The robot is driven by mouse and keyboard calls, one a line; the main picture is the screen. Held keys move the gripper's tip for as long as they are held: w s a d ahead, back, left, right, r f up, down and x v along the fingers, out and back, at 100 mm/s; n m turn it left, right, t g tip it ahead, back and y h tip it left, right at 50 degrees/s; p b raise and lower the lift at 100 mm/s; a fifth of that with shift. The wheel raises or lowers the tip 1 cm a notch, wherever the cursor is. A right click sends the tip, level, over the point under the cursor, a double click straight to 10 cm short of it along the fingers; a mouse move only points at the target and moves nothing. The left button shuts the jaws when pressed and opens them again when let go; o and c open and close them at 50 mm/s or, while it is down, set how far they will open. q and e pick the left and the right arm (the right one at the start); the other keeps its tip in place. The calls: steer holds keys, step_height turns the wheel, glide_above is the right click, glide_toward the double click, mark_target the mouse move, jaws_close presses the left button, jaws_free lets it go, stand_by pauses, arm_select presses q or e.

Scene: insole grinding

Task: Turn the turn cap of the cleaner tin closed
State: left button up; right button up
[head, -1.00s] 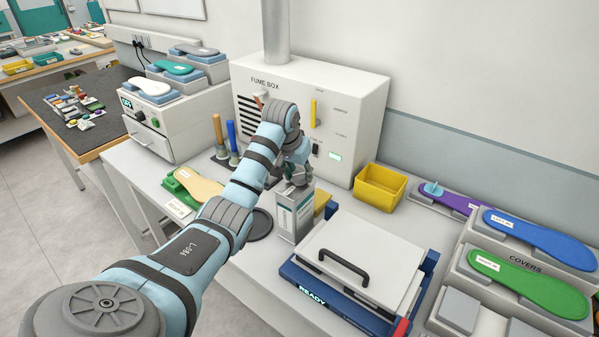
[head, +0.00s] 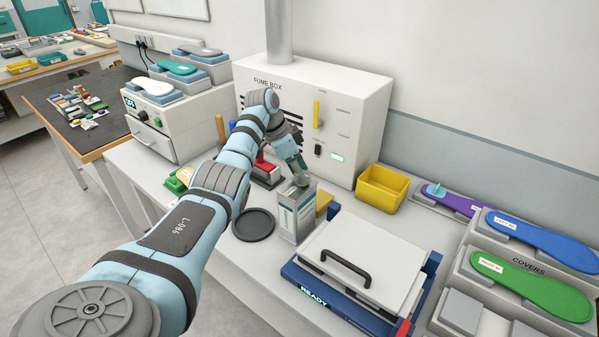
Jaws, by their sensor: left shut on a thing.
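The cleaner tin (head: 294,217) is a grey-white rectangular can with a teal-marked label. It stands upright on the bench, left of the press. My left gripper (head: 300,180) points down at the top of the tin from the upper left and is shut on the turn cap. The cap is hidden by the fingers, so its position cannot be seen. My right gripper is not in view.
A dark round disc (head: 254,224) lies left of the tin. The press marked READY (head: 355,262) stands close to its right. The fume box (head: 350,120) is behind, with a yellow bin (head: 381,187) beside it. Insole covers (head: 530,285) fill the right.

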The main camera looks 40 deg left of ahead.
arm_select(q)
steer(key=shift+m+h, duration=0.3)
steer(key=shift+m, duration=0.2)
steer(key=o, duration=1.1)
steer(key=shift+o, duration=0.2)
steer(key=v, duration=1.2)
steer(key=shift+w, duration=0.2)
